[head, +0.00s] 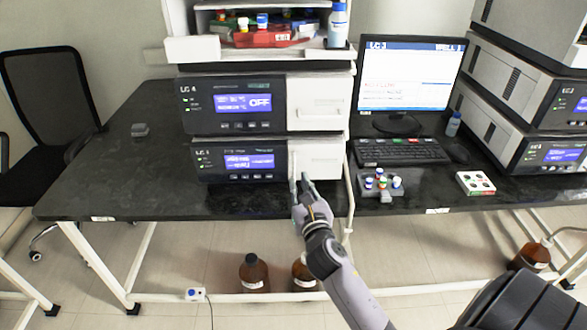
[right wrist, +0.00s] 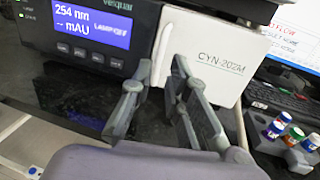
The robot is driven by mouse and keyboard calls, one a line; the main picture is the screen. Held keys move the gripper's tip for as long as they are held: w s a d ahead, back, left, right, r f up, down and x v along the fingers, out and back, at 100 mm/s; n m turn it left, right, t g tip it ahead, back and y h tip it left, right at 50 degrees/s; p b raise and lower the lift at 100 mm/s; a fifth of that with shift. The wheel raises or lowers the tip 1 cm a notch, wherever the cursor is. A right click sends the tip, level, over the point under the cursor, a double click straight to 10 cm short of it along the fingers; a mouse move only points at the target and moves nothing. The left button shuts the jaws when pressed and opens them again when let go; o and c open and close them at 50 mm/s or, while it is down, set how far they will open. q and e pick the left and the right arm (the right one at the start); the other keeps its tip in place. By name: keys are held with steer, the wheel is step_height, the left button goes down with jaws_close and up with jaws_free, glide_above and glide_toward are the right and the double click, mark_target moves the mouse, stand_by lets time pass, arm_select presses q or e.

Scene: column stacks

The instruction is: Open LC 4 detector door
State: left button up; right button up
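The LC 4 detector (head: 238,160) is the lower dark module of the left stack in the head view. Its blue display (right wrist: 92,22) reads 254 nm in the right wrist view. Its white door (head: 320,162) is on the module's right side; the door (right wrist: 215,50) carries the label CYN-202M in the wrist view. I cannot tell whether it is fully closed. My right gripper (head: 299,186) is in front of the door's left edge. In the wrist view its fingers (right wrist: 161,78) are apart, with that edge showing between them; contact is unclear. My left gripper is out of view.
Another LC 4 module (head: 235,104) sits directly above. A monitor (head: 410,75), keyboard (head: 400,152) and vial rack (head: 384,187) stand to the right. Brown bottles (head: 254,273) stand on the floor below. The black bench (head: 120,180) is mostly clear at left.

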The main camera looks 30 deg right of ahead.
mark_target(294, 171)
steer(key=x, duration=0.6)
steer(key=shift+w, duration=0.2)
jaws_close()
stand_by(0.5)
